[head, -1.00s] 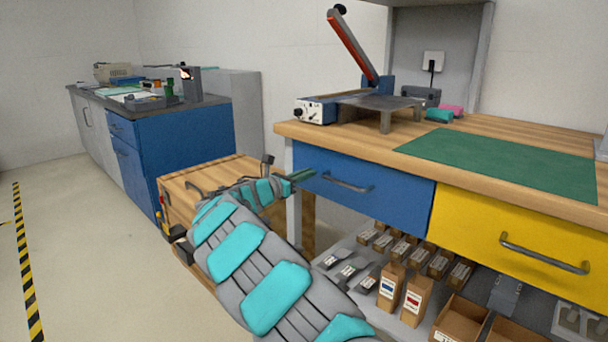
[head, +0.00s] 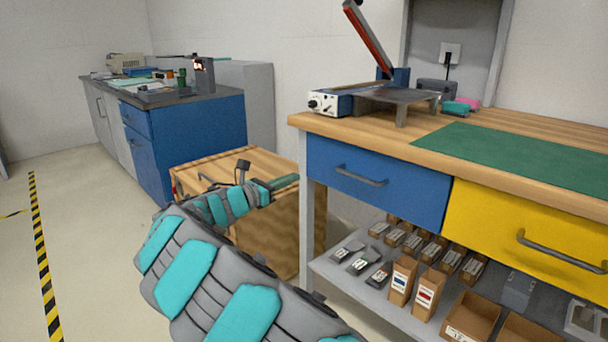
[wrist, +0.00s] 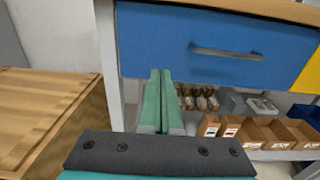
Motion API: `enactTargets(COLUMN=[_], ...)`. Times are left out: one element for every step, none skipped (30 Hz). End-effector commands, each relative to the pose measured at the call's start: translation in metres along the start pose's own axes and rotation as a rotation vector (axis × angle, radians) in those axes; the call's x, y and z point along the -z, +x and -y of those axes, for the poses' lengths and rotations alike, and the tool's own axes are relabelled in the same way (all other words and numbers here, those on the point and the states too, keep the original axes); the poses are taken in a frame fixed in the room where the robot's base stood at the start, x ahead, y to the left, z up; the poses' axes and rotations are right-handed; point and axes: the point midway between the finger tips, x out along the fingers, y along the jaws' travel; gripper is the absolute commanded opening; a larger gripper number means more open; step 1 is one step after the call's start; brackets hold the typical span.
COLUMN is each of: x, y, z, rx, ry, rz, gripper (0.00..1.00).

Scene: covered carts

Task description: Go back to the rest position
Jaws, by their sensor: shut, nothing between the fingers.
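My gripper (head: 286,182) is at the end of my grey and turquoise arm in the head view, in front of the left leg of the workbench and beside a wooden crate (head: 275,228). In the wrist view my gripper (wrist: 160,75) shows two green fingers lying together, with nothing between them. The fingers point toward the space below the blue drawer (wrist: 200,45). They appear apart from the bench, though the exact gap cannot be told.
The workbench (head: 420,142) has blue and yellow drawers (head: 525,225). Its lower shelf (head: 335,275) carries small boxes and devices. A blue cabinet (head: 205,140) stands at the back left. The floor at the left, with a striped line (head: 42,265), is clear.

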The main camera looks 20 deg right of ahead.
Motion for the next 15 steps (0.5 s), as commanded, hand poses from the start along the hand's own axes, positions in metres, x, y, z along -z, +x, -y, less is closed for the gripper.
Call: enactTargets(x=[0.000,0.000,0.000,0.000,0.000,0.000,0.000,0.000,0.000,0.000,-0.001,-0.002,-0.004,-0.006,-0.010], y=[-0.007,-0.010,-0.013,-0.015,-0.017,-0.018,-0.019,-0.019,-0.020,-0.019,-0.019,-0.017,-0.015,-0.013,-0.009], z=[-0.001,0.000,-0.001,0.000,0.000,0.000,0.000,0.000,0.000,0.001,0.003,0.007,0.013,0.020,0.034], rx=[-0.001,-0.001,-0.001,0.000,0.000,0.001,0.001,0.001,0.001,0.002,0.006,0.016,0.027,0.042,0.068], ry=[0.000,0.000,0.000,0.000,-0.001,-0.001,-0.001,-0.001,0.000,0.001,0.006,0.017,0.030,0.050,0.086], rz=[0.001,0.001,0.001,0.000,0.000,0.000,0.000,0.000,0.000,-0.001,-0.003,-0.008,-0.014,-0.023,-0.038], gripper=[0.00,0.00,0.00,0.00,0.00,0.00,0.00,0.00,0.00,0.00,0.00,0.00,0.00,0.00,0.00])
